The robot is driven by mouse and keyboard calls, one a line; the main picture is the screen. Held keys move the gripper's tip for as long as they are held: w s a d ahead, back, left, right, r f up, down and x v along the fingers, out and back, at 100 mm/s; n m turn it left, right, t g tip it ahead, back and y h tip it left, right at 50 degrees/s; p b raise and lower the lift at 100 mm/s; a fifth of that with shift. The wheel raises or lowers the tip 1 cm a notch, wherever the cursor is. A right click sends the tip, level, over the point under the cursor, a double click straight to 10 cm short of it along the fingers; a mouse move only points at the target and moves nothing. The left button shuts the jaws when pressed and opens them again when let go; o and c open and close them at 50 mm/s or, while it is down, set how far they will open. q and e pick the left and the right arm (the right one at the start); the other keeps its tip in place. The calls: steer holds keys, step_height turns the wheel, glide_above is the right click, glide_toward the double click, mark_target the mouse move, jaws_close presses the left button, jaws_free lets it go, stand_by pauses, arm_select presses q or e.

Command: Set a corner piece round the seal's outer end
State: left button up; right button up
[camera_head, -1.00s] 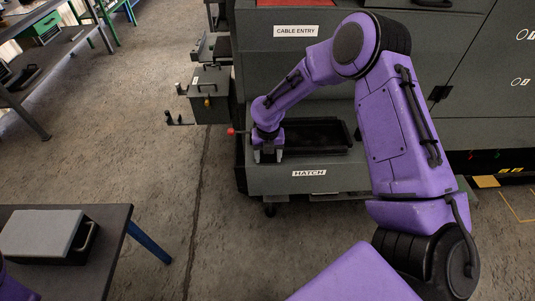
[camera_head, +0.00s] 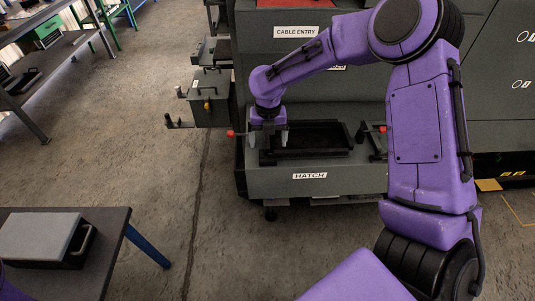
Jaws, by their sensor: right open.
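My right gripper (camera_head: 268,139) is at the left end of a dark rectangular frame (camera_head: 330,152) on the ledge above the HATCH label. It points down with its fingers apart. I see no corner piece between them, though the view is small. I cannot tell the seal or its outer end apart from the dark frame. A small red knob (camera_head: 231,133) shows just left of the gripper, and another red-tipped part (camera_head: 381,128) is at the right of the frame. My left gripper is out of view; only a bit of purple shows at the lower left edge.
The grey machine (camera_head: 285,80) with a CABLE ENTRY label stands behind the ledge. A grey box (camera_head: 210,107) with brackets sticks out at its left. A table (camera_head: 110,235) with a grey-topped case (camera_head: 40,236) is at lower left. The floor between is clear.

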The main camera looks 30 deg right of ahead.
steer(key=s+a+f+m+t+y, duration=0.1)
steer(key=s+a+f+m, duration=0.3)
steer(key=s+f+m, duration=0.45)
steer(key=s+a+f+m+t+y, duration=0.1)
steer(key=s+a+f+m, duration=0.45)
steer(key=f+m, duration=0.65)
steer(key=s+d+f+m+h, duration=0.1)
steer(key=s+d+m+h, duration=0.1)
steer(key=s+m, duration=0.6)
steer(key=s+d+f+m+t+h, duration=0.1)
steer(key=s+d+m+h, duration=0.2)
steer(key=s+d+m, duration=0.2)
steer(key=s+m, duration=0.3)
steer(key=shift+s+d, duration=0.15)
steer(key=shift+d, duration=0.15)
